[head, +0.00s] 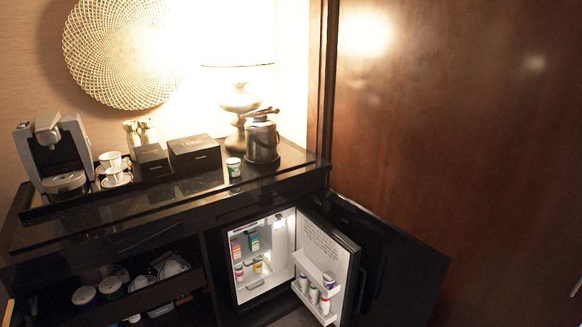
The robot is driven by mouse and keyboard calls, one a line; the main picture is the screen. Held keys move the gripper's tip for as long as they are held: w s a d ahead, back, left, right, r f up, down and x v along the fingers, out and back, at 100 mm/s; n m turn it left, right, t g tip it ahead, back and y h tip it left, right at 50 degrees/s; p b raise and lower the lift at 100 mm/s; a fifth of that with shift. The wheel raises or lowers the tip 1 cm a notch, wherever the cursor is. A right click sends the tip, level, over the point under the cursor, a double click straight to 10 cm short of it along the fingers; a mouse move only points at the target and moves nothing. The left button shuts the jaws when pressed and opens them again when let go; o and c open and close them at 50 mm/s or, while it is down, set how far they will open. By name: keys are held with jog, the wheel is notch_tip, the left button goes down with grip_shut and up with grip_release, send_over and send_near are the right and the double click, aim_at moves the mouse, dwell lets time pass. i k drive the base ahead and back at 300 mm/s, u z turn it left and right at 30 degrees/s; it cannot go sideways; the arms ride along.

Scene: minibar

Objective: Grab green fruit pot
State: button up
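A small white-and-green pot (233,167) stands upright on the black counter, near its front edge and just left of the steel ice bucket. Other small containers with green on them are in the open minibar fridge: a green one (254,242) on the upper shelf and a white-and-green one (313,294) in the door rack. Their labels are too small to read, so I cannot tell which is the fruit pot. My gripper does not show in the head view.
The fridge door (326,257) stands open to the right, with a dark cabinet door (390,262) behind it. A coffee machine (56,155), cups, black boxes (194,151), a lamp (240,102) and the ice bucket (262,141) crowd the counter. An open drawer (140,297) juts out lower left.

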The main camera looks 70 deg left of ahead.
aim_at(233, 165)
jog(key=u, duration=3.35)
jog(key=i, duration=2.55)
jog(key=z, duration=0.55)
